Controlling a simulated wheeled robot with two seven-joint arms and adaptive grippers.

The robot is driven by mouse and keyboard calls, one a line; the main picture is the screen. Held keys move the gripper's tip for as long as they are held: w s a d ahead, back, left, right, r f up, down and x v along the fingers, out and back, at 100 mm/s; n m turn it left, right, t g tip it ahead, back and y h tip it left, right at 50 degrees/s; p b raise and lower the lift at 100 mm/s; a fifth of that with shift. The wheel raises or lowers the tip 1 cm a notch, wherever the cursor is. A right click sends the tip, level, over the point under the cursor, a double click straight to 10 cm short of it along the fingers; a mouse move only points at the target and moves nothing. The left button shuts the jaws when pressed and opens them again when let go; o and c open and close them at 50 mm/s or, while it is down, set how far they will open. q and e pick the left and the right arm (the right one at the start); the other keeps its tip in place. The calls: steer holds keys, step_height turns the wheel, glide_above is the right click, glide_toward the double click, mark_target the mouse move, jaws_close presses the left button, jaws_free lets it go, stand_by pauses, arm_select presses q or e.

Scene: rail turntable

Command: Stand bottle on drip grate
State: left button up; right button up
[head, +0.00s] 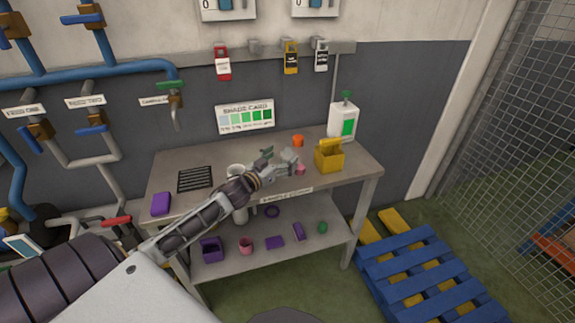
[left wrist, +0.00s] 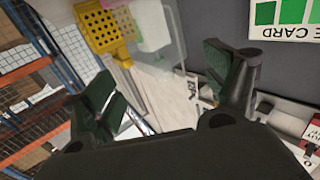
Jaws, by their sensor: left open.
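The drip grate (head: 195,179), a black slatted panel, lies bare on the left part of the bench top. A white bottle-like container (head: 343,121) with a green top and green label stands upright at the bench's back right. My left gripper (head: 279,158) is open above the middle of the bench, right of the grate and left of the container. In the left wrist view its dark green fingers (left wrist: 172,90) are spread apart. A pale, see-through shape (left wrist: 160,48) shows beyond them; I cannot tell whether it is a bottle. My right gripper is out of view.
A purple block (head: 161,203) sits at the front left. Several small items lie on the lower shelf (head: 310,232). Blue pallets (head: 425,265) lie at right.

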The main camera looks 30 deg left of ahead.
mark_target(286, 150)
arm_select(q)
steer(key=shift+w, duration=1.9)
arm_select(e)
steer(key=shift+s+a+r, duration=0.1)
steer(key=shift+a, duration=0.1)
arm_select(q)
steer(key=shift+r, duration=0.1)
steer(key=c, duration=1.3)
steer(key=shift+c, duration=0.2)
steer(key=shift+r, duration=0.7)
step_height(286, 150, up, 8)
steer(key=shift+f+p, duration=0.25)
steer(key=shift+p, duration=0.3)
steer(key=shift+r, duration=0.55)
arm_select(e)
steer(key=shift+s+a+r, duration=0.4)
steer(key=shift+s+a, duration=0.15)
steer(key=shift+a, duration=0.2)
